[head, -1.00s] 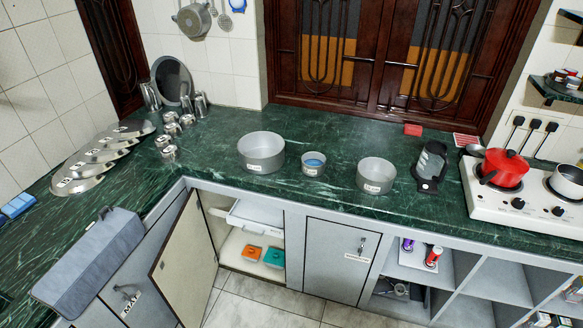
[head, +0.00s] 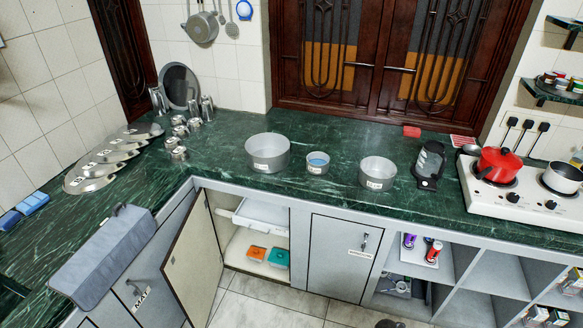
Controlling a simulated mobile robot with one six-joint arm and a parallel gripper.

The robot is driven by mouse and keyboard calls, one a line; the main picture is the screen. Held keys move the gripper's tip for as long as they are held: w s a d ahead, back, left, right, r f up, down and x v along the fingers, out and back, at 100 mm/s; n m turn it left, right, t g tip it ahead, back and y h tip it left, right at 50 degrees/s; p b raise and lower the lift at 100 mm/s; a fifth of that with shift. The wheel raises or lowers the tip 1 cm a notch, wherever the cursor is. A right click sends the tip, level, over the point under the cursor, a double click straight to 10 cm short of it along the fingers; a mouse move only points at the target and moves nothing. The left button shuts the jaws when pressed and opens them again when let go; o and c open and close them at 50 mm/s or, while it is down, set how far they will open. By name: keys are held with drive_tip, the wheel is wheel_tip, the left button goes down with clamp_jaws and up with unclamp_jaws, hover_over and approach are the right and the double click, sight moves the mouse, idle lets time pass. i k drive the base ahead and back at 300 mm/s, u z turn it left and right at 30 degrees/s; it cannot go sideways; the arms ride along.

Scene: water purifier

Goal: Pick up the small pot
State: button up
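The small pot (head: 318,163) is a grey metal pot with a pale label on its front and something blue inside, perhaps water. It stands upright on the green marble counter, between a large grey pot (head: 267,153) on its left and a medium grey pot (head: 377,173) on its right. The three pots are apart from one another. I cannot make out my gripper in the head view. A small dark shape peeks in at the bottom edge, too little to identify.
A dark appliance (head: 429,165) stands right of the pots, then a white stove (head: 518,192) with a red pot (head: 499,163). Steel cups (head: 178,153) and plates (head: 91,177) are at the left. A cabinet door (head: 190,262) hangs open below. Counter around the small pot is clear.

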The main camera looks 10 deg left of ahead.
sight(318, 163)
drive_tip(key=u, duration=0.15)
drive_tip(key=k, duration=0.2)
drive_tip(key=u, duration=2)
drive_tip(key=k, duration=0.65)
drive_tip(key=z, duration=0.25)
drive_tip(key=i, duration=1.65)
drive_tip(key=u, duration=0.2)
